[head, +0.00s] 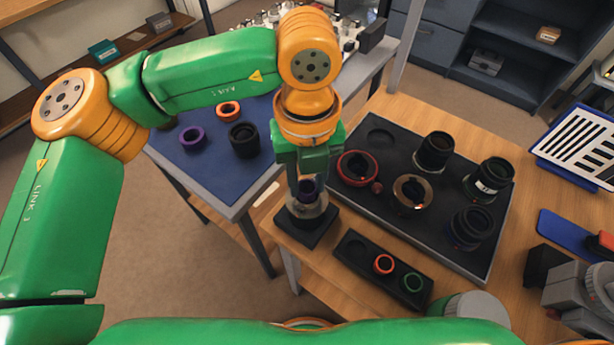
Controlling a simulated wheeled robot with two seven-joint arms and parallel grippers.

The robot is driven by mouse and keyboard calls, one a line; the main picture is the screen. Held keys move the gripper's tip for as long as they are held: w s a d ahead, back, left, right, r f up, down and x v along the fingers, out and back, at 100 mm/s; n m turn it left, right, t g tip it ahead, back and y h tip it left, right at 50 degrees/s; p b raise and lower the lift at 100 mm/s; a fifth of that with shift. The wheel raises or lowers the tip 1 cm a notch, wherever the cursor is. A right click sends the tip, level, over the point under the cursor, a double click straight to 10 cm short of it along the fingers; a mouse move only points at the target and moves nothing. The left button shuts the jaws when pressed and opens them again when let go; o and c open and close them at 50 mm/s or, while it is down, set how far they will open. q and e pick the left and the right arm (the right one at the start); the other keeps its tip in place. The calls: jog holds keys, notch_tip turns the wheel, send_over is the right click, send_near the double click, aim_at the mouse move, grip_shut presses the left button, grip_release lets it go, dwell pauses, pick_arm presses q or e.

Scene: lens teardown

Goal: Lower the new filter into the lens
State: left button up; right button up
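My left gripper (306,180) points straight down over a black square stand (318,234) at the near left corner of the wooden table. A small dark purple ring, which looks like the filter (308,187), sits between its fingertips, and the fingers appear shut on it. Just below is a pale, clear-looking round lens body (304,210) on the stand. The ring is at or just above the lens's upper opening; I cannot tell whether they touch. The fingers hide part of both. My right gripper does not show.
A black tray (478,264) right of the stand holds several lens barrels and rings. A small black tray (352,250) in front holds a red ring (383,264) and a green ring (412,282). Left, a blue mat (199,169) carries purple, orange and black rings.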

pick_arm(q)
jog(key=o, duration=0.5)
notch_tip(320, 180, up, 7)
jog(key=shift+r, duration=0.1)
dwell(0.5)
